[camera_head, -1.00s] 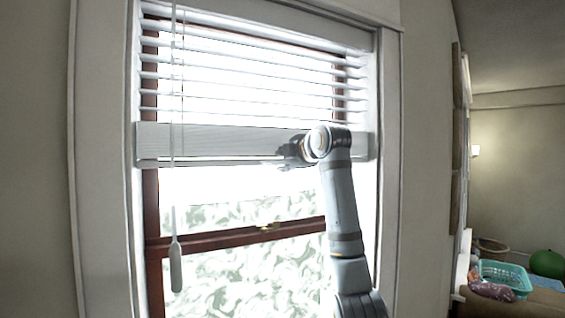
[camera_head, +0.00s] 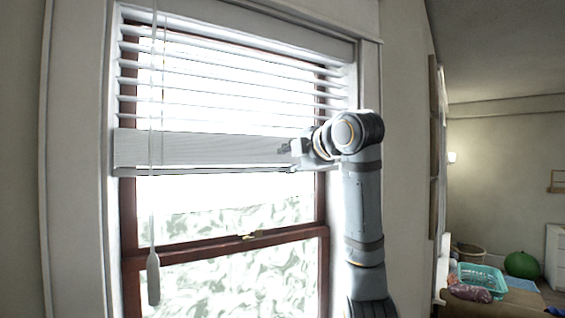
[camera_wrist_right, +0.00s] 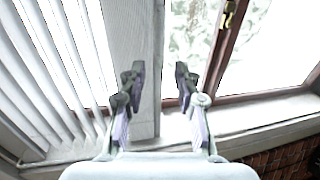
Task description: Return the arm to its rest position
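My right arm reaches up at the right side of the window (camera_head: 230,245) in the head view. Its right gripper (camera_head: 287,148) points left, in front of the blind's bottom rail (camera_head: 200,149). In the right wrist view the right gripper (camera_wrist_right: 160,78) has its two fingers apart with nothing between them. The rail (camera_wrist_right: 135,40) shows behind the fingers; I cannot tell whether they touch it. The white blind (camera_head: 215,85) hangs over the window's upper part, its slats spaced apart. My left gripper is in neither view.
A pull cord with a handle (camera_head: 153,278) hangs at the left of the window. At the far right are a teal basket (camera_head: 482,277), a green ball (camera_head: 521,265) and a wicker basket (camera_head: 470,252). A wall stands close behind the arm.

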